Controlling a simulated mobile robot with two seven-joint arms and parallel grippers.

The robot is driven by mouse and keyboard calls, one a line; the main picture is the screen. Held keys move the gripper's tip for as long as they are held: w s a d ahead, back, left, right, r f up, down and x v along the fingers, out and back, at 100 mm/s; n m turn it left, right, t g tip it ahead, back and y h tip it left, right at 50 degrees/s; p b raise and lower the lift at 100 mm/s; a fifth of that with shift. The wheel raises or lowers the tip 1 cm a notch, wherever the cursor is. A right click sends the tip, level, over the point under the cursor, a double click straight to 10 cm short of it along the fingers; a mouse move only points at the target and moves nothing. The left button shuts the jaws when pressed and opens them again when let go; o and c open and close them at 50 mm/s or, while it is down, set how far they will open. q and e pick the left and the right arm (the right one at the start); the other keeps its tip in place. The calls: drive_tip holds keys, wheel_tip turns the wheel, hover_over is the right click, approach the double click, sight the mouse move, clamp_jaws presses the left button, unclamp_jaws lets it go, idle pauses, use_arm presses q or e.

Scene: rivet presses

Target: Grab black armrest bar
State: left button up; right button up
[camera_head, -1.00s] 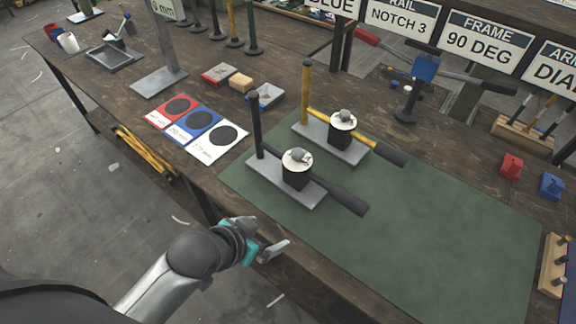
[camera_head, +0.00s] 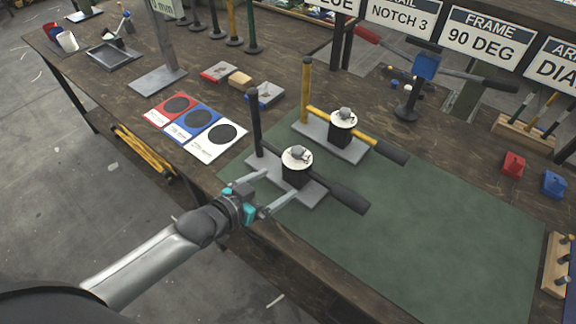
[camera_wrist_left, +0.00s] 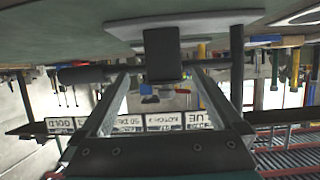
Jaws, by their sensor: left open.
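The near press has a grey base plate (camera_head: 309,197), a black upright post (camera_head: 256,122), a black block (camera_head: 294,177) with a white round dial on top, and a black bar with a thick grip (camera_head: 347,199) reaching right. My left gripper (camera_head: 282,181) is open at the plate's front left, its fingers pointing toward the black block. In the left wrist view, which looks upside down, the open fingers (camera_wrist_left: 158,78) stand either side of the black block (camera_wrist_left: 162,52). The bar's grip (camera_wrist_left: 85,74) shows left and the post (camera_wrist_left: 237,58) right. Nothing appears held.
A similar press with a yellow post (camera_head: 306,90) and yellow bar stands just behind. Red, blue and white cards (camera_head: 192,123) lie to the left. A green mat (camera_head: 440,225) leaves free room at right. The bench's front edge runs under my left arm.

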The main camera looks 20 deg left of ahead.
sight(290, 174)
use_arm(q)
drive_tip(key=b+x, duration=0.1)
drive_tip(key=x, duration=0.4)
drive_tip(key=shift+w+f, duration=0.1)
drive_tip(key=b+x, duration=0.1)
drive_tip(key=x, duration=0.3)
drive_tip(key=shift+a+f+b, duration=0.15)
drive_tip(key=shift+a+b, duration=0.05)
drive_tip(key=shift+b, duration=0.15)
drive_tip(key=shift+w+d+f, duration=0.25)
drive_tip(key=shift+w, duration=0.4)
clamp_jaws()
drive_tip(key=shift+r, duration=0.15)
